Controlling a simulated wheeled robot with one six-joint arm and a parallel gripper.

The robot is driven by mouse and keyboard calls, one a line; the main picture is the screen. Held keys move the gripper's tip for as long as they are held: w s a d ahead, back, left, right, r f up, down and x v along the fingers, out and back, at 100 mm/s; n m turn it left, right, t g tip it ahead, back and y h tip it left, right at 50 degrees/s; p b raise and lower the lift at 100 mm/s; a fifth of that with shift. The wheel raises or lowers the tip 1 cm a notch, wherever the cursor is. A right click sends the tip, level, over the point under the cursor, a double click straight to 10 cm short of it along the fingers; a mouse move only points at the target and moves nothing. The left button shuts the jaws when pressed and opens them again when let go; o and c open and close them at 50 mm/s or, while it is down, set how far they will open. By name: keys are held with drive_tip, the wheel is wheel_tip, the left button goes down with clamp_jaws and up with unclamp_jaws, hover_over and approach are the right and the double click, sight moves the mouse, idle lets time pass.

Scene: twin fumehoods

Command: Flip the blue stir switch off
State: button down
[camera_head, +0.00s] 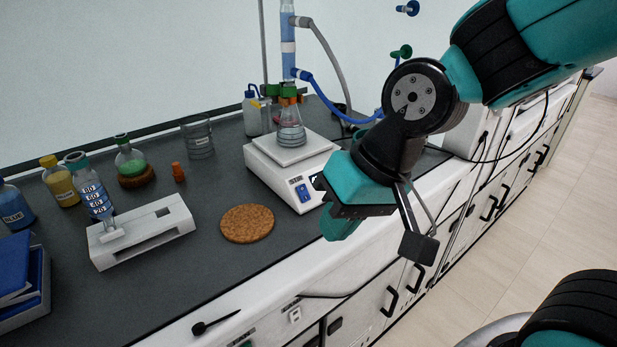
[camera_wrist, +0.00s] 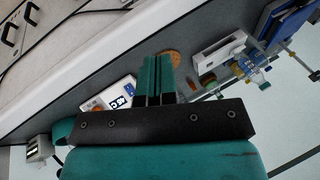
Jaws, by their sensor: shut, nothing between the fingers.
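The blue stir switch (camera_head: 304,193) is on the sloped front panel of a white hotplate stirrer (camera_head: 262,163) on the dark bench. A small display beside it is partly hidden by my gripper. My gripper (camera_head: 340,228) is in front and to the right of the stirrer, apart from the switch in the picture, with teal fingers pointing down. In the wrist view the fingers (camera_wrist: 157,75) are shut with nothing between them. The stirrer's front panel with blue markings (camera_wrist: 120,102) shows just left of the fingers there, partly hidden by my gripper. The switch position is too small to tell.
A cork mat (camera_head: 247,224), a white stand (camera_head: 150,235), an empty beaker (camera_head: 198,139) and several bottles lie to the left. The bench front edge is below my gripper.

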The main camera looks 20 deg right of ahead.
sight(303, 189)
drive_tip(key=w+d+f+m+t+h+p, duration=0.1)
drive_tip(key=w+d+m+t+p, duration=0.2)
drive_tip(key=w+m, duration=0.4)
drive_tip(key=w+d+f+m+t+h+p, duration=0.1)
drive_tip(key=w+d+m+t+p, duration=0.1)
drive_tip(key=w+d+m, duration=0.3)
drive_tip(key=w+m+p, duration=0.1)
drive_tip(key=w+m, duration=0.2)
drive_tip(key=shift+f+m+t, duration=0.2)
drive_tip(key=shift+m+t, duration=0.2)
drive_tip(key=shift+w, duration=0.1)
drive_tip(key=p+x, duration=0.1)
drive_tip(key=x, duration=0.3)
drive_tip(key=p+x, duration=0.1)
drive_tip(key=x, duration=0.4)
drive_tip(key=p+x, duration=0.1)
drive_tip(key=x, duration=0.4)
drive_tip(key=shift+w+a+r, duration=0.1)
drive_tip(key=shift+w+r, duration=0.2)
drive_tip(key=shift+a, duration=0.1)
